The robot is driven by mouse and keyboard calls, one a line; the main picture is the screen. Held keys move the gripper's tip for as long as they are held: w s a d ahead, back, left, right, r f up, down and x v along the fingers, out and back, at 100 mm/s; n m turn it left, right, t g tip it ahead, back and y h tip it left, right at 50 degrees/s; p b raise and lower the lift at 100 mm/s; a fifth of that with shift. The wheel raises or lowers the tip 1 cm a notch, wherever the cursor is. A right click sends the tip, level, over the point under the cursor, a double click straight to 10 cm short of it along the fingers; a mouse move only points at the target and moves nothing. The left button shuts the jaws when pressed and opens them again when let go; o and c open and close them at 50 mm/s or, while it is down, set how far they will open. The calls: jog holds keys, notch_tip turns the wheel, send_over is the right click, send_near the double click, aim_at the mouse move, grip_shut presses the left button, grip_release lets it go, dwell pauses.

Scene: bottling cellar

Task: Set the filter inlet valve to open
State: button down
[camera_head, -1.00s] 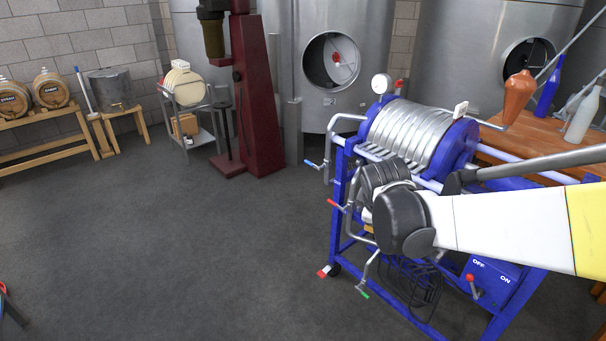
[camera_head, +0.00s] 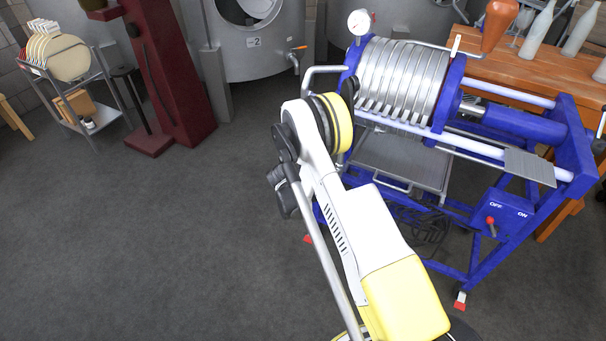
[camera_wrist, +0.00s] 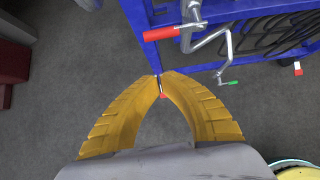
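The plate filter (camera_head: 400,80) has a blue frame and silver plates, and stands right of centre in the head view. My arm hides its left end, where the valves are. In the wrist view, a red-handled lever (camera_wrist: 161,33) lies roughly level, pointing left from the pipework by the blue frame. A green-handled lever (camera_wrist: 229,83) sits lower right on a bent pipe. I cannot tell which belongs to the inlet valve. My gripper (camera_wrist: 161,75) has yellow fingers with their tips together, nothing visible held. The tips appear below the red handle, apart from it.
A red-handled OFF/ON switch (camera_head: 491,222) is on the filter's right side. A wooden table (camera_head: 560,75) with bottles stands behind it. A steel tank (camera_head: 255,50) and dark red column (camera_head: 165,70) are at the back. Floor at left is clear.

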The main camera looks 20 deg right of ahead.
jog(key=b+x, duration=0.4)
jog(key=x, duration=0.6)
jog(key=shift+d+r+b, duration=0.1)
jog(key=shift+r+b, duration=0.15)
jog(key=shift+r, duration=0.85)
jog(key=shift+d+r+b, duration=0.15)
jog(key=shift+r+b, duration=0.1)
jog(key=shift+r, duration=0.9)
jog(key=shift+r+y, duration=0.25)
jog(key=shift+y, duration=0.05)
